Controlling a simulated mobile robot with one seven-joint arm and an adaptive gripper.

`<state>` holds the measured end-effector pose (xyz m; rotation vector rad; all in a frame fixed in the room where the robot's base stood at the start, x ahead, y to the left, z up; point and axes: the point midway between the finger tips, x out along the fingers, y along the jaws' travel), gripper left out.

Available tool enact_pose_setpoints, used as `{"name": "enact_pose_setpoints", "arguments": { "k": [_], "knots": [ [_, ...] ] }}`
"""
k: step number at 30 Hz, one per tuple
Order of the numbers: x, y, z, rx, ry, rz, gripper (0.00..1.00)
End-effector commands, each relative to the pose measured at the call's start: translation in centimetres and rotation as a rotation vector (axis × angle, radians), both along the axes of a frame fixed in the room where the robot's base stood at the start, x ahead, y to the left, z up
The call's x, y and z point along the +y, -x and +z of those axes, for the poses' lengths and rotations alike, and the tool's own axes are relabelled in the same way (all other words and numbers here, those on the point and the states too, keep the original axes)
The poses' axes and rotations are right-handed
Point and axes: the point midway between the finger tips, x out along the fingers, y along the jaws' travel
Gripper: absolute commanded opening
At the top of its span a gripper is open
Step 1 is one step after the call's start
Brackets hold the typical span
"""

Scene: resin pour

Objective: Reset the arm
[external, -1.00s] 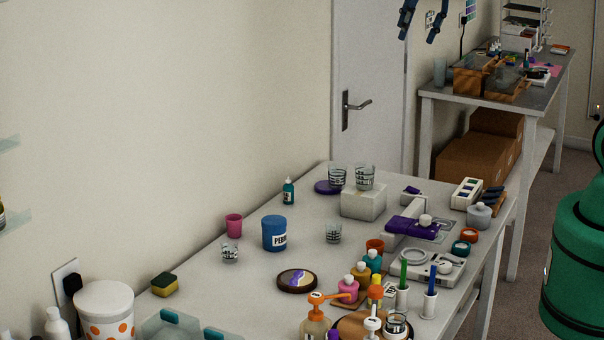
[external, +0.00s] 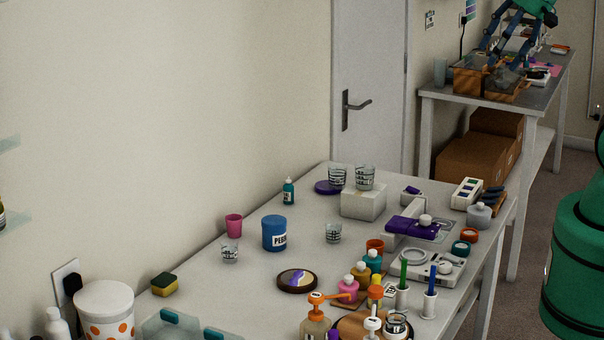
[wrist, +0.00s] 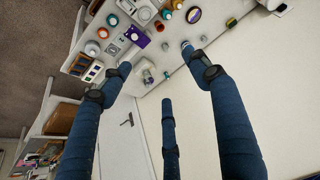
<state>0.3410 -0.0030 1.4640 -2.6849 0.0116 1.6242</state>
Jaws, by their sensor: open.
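My gripper (external: 495,48) is at the upper right of the external view, where its dark blue fingers overlap the far bench in the picture. In the wrist view my gripper (wrist: 160,72) has three long blue fingers spread wide, with nothing between them. The near worktable, seen upside down, lies beyond the fingertips in that view. No object touches the fingers there. How far the fingers are from the far bench's bins cannot be told.
The near worktable (external: 230,290) holds cups, a blue tub (external: 275,233), pump bottles and a scale. The far bench (external: 437,92) carries wooden bins (external: 470,80), with cardboard boxes (external: 465,160) below. A grey door (external: 370,70) stands behind. The air above the near table is clear.

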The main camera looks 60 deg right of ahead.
Motion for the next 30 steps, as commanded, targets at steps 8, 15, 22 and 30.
{"name": "enact_pose_setpoints", "arguments": {
  "k": [8,15,22,30],
  "knots": [
    [0.3,1.4,-0.6,-0.009,-0.001,0.009,0.62],
    [0.3,1.4,-0.6,-0.009,-0.001,0.009,0.62],
    [0.3,1.4,-1.4,-0.009,0.000,0.008,0.62],
    [0.3,1.4,-5.1,-0.009,0.000,0.008,0.62]
  ]
}}
